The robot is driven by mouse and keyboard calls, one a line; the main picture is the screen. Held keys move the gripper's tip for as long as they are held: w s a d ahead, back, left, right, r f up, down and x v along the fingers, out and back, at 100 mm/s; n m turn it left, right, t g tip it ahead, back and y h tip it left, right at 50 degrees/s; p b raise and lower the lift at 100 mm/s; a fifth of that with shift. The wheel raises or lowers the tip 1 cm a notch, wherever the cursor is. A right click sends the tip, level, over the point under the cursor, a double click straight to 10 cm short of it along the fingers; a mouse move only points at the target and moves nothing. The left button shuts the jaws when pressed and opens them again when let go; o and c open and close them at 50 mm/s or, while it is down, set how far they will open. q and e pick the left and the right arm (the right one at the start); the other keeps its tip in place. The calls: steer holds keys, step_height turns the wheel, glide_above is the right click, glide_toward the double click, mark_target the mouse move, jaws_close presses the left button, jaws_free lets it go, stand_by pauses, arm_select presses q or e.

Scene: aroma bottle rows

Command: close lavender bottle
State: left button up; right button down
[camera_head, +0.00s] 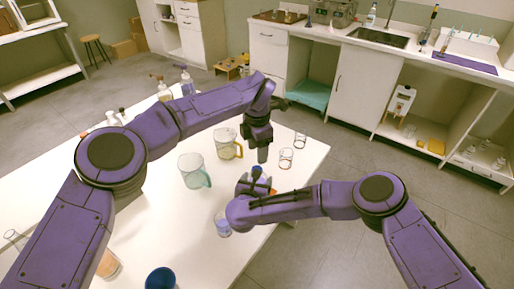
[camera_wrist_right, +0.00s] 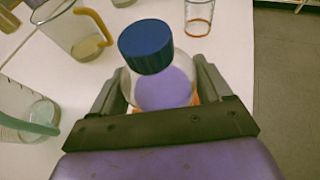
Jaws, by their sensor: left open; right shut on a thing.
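The lavender bottle, a clear round bottle with purple inside (camera_wrist_right: 165,90), sits between the fingers of my right gripper (camera_wrist_right: 160,88), which is shut on it. A dark blue cap (camera_wrist_right: 146,46) is over its mouth and looks tilted in the right wrist view; I cannot tell whether it is seated. In the head view my right gripper (camera_head: 254,186) is near the table's right edge, and the bottle is mostly hidden by the gripper and arm. My left gripper (camera_head: 262,155) is open, pointing down just beyond and above the bottle, with no object seen in it.
On the white table (camera_head: 250,205) stand a yellow-handled jug (camera_head: 226,144), a teal-handled jug (camera_head: 192,168), two small glasses (camera_head: 286,159) on the right, a glass with blue contents (camera_head: 222,224) and a blue cup (camera_head: 160,279). Pump bottles (camera_head: 187,81) stand at the back left.

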mark_target(257, 167)
arm_select(q)
steer(key=n, duration=0.6)
steer(key=shift+r+n, duration=0.1)
steer(key=shift+n, duration=0.2)
steer(key=n, duration=1.2)
steer(key=shift+n, duration=0.4)
steer(key=n, duration=0.5)
steer(key=shift+s, duration=0.1)
steer(key=n, duration=0.4)
step_height(257, 167, down, 8)
steer(key=shift+r, duration=0.1)
